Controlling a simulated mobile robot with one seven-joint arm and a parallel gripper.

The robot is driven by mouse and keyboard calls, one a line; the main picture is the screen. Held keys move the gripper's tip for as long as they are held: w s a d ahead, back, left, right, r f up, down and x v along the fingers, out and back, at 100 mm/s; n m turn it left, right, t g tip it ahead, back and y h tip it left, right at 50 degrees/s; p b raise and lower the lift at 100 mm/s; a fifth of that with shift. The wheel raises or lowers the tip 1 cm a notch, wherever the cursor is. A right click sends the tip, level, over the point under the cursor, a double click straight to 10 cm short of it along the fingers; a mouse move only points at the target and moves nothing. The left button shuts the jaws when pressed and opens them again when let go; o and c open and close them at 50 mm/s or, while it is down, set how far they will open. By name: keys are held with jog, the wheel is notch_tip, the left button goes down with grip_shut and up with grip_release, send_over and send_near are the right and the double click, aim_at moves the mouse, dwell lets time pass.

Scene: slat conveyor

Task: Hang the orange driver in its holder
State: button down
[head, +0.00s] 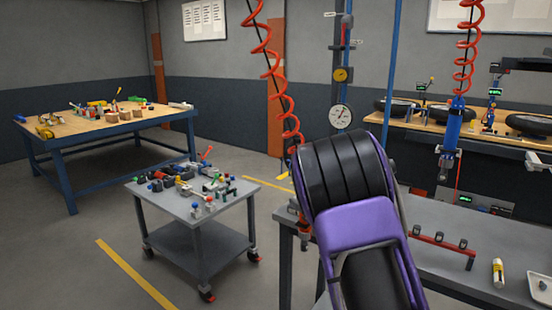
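A red coiled hose (266,50) hangs from above and runs down behind my purple and black arm. Beside the arm, at the left end of the grey bench, a small part of an orange-brown tool (304,228) shows. It may be the orange driver, but most of it is hidden and I cannot tell whether it sits in a holder. A blue driver (453,128) hangs upright from a second coiled hose at the right. My gripper is not visible; my arm fills the lower middle of the head view.
The grey bench (470,220) carries a red rack (440,249) with black clips and a yellow-white tube (498,272). A cluttered grey cart (221,207) stands left of centre, with a blue-legged wooden table (85,128) behind. A conveyor (398,123) bears black wheels. Floor between is clear.

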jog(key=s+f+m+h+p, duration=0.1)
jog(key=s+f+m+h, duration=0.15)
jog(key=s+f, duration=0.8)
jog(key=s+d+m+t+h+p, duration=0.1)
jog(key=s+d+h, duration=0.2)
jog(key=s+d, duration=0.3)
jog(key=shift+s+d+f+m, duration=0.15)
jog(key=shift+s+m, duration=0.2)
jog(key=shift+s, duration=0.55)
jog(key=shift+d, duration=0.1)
